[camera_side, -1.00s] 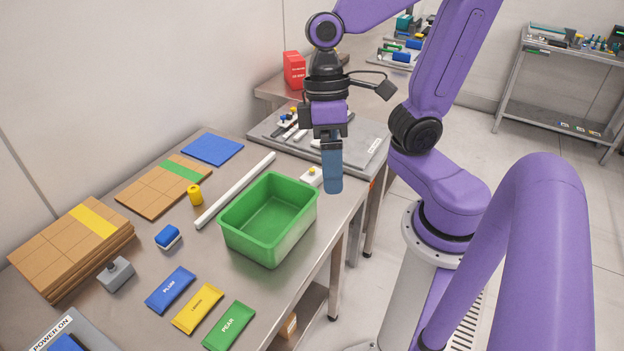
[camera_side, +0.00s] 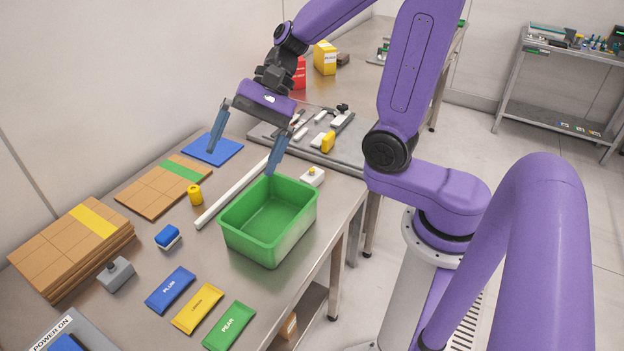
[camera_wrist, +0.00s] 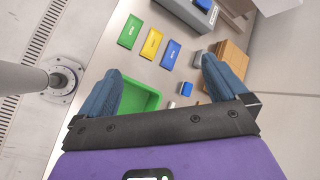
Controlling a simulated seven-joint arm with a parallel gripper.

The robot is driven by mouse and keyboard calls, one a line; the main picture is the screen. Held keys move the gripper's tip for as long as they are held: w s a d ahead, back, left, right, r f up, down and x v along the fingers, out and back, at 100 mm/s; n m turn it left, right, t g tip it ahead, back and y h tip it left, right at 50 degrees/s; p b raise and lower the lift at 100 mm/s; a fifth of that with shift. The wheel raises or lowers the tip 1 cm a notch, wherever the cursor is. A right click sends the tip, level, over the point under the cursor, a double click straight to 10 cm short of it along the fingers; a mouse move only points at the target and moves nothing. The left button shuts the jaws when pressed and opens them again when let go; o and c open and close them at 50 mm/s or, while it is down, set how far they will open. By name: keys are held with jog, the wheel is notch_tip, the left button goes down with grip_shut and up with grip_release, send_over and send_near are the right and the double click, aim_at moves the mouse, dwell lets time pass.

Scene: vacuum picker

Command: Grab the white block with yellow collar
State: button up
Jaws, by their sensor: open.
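The white block with yellow collar (camera_side: 312,177) sits on the steel table just behind the right back corner of the green bin (camera_side: 290,240). In the wrist view my fingers (camera_wrist: 160,65) frame part of the bin and the table.
A long white bar (camera_side: 232,190) lies left of the bin. A grey board (camera_side: 350,155) with several tools lies behind the block. A yellow cylinder (camera_side: 195,195), a blue-and-white block (camera_side: 168,237), cardboard stacks (camera_side: 75,243) and plum, lemon and pear packets (camera_side: 198,309) occupy the left and front.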

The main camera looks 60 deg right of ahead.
jog(key=w+d+m+t, duration=0.4)
jog(key=w+m+t, duration=0.25)
jog(key=m, duration=0.25)
jog(key=m+t+h, duration=0.6)
jog(key=m+h, duration=0.7)
jog(key=m, duration=0.8)
send_over(314, 174)
jog(key=s+a, duration=0.1)
jog(key=s, duration=0.4)
jog(key=shift+g, duration=0.25)
jog(key=f, duration=2.4)
jog(key=shift+w+a, duration=0.15)
jog(key=shift+w, duration=0.2)
jog(key=shift+f, duration=0.55)
jog(key=shift+w+f, duration=0.2)
jog(key=shift+f, duration=0.05)
jog(key=shift+x, duration=3.55)
